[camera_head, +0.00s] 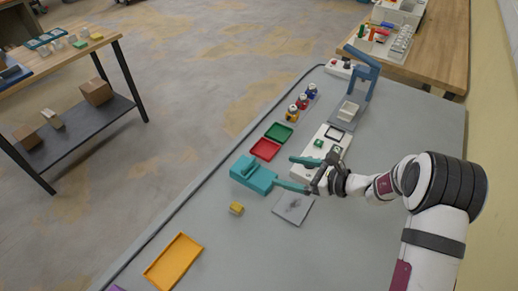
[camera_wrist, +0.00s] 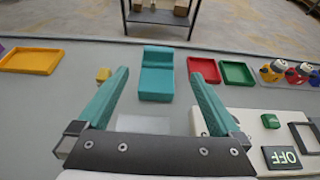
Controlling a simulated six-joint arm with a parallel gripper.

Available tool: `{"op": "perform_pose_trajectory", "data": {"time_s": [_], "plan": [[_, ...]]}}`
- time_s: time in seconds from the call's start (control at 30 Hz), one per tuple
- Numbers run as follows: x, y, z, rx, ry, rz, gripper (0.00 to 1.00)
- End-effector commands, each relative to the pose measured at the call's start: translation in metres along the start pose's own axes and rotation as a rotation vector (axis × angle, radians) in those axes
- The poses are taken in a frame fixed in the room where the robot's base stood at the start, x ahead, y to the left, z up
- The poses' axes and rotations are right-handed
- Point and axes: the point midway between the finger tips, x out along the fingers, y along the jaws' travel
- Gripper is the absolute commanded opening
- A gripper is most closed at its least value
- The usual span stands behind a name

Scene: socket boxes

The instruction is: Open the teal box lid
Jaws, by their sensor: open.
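The teal box (camera_head: 254,177) sits on the grey table, left of my gripper in the head view. In the wrist view the teal box (camera_wrist: 157,80) is straight ahead, between the fingers in the picture, with a raised part at its far side. Its lid looks down, but its seam is too small to make out. My gripper (camera_head: 284,171) is open and empty, with its two teal fingers spread and pointing at the box. It also shows in the wrist view (camera_wrist: 159,75). I cannot tell whether a fingertip touches the box.
A small yellow block (camera_head: 236,208) lies near the box. Red (camera_head: 265,149) and green (camera_head: 279,132) trays stand behind it, and a yellow tray (camera_head: 173,262) at lower left. A grey plate (camera_head: 293,207) and a white panel (camera_wrist: 270,130) with an OFF display lie near my gripper.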

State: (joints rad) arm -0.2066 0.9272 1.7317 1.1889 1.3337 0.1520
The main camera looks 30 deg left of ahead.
Motion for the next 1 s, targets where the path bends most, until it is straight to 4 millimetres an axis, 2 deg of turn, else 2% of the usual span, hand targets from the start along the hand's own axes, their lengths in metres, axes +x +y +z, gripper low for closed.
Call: {"op": "perform_pose_trajectory", "data": {"time_s": [0.3,0.5,0.7,1.0], "plan": [[0.086,0.003,0.0,-0.002,0.002,0.006,1.0],[0.126,0.003,0.0,-0.003,0.002,0.005,1.0],[0.145,0.002,0.0,-0.003,0.002,0.003,1.0],[0.147,0.002,0.0,-0.002,0.002,0.002,0.98]]}}
